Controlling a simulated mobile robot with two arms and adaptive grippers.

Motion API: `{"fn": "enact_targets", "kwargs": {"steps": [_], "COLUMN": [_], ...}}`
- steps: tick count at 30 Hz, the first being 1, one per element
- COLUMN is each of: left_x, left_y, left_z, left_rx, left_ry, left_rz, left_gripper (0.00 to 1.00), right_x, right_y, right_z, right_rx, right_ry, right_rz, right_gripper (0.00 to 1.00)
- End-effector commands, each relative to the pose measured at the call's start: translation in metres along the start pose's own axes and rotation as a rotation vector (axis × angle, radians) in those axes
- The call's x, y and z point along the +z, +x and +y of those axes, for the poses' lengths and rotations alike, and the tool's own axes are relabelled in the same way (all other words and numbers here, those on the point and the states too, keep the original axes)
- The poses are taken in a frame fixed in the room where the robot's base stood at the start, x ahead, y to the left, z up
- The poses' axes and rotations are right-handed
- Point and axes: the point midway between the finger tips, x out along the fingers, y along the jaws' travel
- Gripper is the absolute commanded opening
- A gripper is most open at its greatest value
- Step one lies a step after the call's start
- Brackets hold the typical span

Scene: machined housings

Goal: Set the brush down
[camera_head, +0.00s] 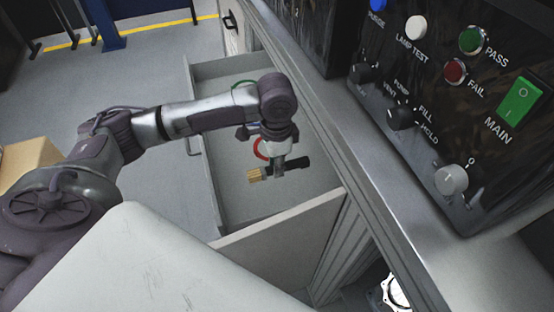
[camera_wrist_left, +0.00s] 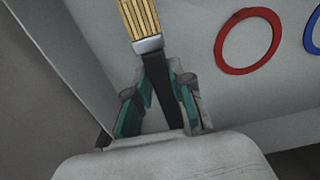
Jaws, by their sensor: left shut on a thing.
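The brush has a dark handle and tan bristles (camera_head: 256,174) in a metal ferrule. In the head view it lies roughly level across my left gripper (camera_head: 279,168), over the open drawer (camera_head: 213,205). My left gripper is shut on the brush's dark handle. In the left wrist view the bristles (camera_wrist_left: 139,18) point up and away from the fingers, and the handle (camera_wrist_left: 164,90) runs between the fingertips (camera_wrist_left: 160,98). I cannot tell how far the brush is above the drawer floor. My right gripper is not in view.
In the drawer lie a red ring (camera_wrist_left: 248,40), a blue ring (camera_wrist_left: 313,34) and a green ring (camera_head: 243,86). The drawer walls stand close around my left gripper. A control panel (camera_head: 455,95) rises at the right. A cardboard box (camera_head: 27,160) is at the left.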

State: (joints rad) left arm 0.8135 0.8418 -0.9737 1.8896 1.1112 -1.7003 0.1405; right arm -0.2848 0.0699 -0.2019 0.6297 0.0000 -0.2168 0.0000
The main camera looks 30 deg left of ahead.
Motion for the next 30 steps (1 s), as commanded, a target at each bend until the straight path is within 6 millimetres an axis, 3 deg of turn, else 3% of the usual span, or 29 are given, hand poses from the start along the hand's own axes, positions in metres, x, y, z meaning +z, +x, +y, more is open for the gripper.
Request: {"fn": "enact_targets", "kwargs": {"steps": [9, 15, 27, 28, 30], "left_x": [0.000, 0.000, 0.000, 0.000, 0.000], "left_y": [0.041, 0.066, 0.070, 0.070, 0.070], "left_z": [0.001, 0.001, 0.001, 0.001, 0.001], "left_rx": [0.001, 0.000, 0.000, -0.001, -0.001], "left_ry": [0.001, 0.000, 0.001, 0.001, 0.001], "left_rz": [-0.002, 0.000, 0.000, 0.001, 0.001], "left_gripper": [0.00, 0.00, 0.00, 0.27, 0.39], "right_x": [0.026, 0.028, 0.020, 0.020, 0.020], "right_y": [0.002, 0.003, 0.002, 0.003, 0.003], "right_z": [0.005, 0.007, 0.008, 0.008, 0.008], "right_rx": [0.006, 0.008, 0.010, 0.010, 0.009], "right_ry": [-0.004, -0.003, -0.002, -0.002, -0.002], "right_rz": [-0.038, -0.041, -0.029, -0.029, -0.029], "right_gripper": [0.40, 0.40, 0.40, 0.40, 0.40]}}
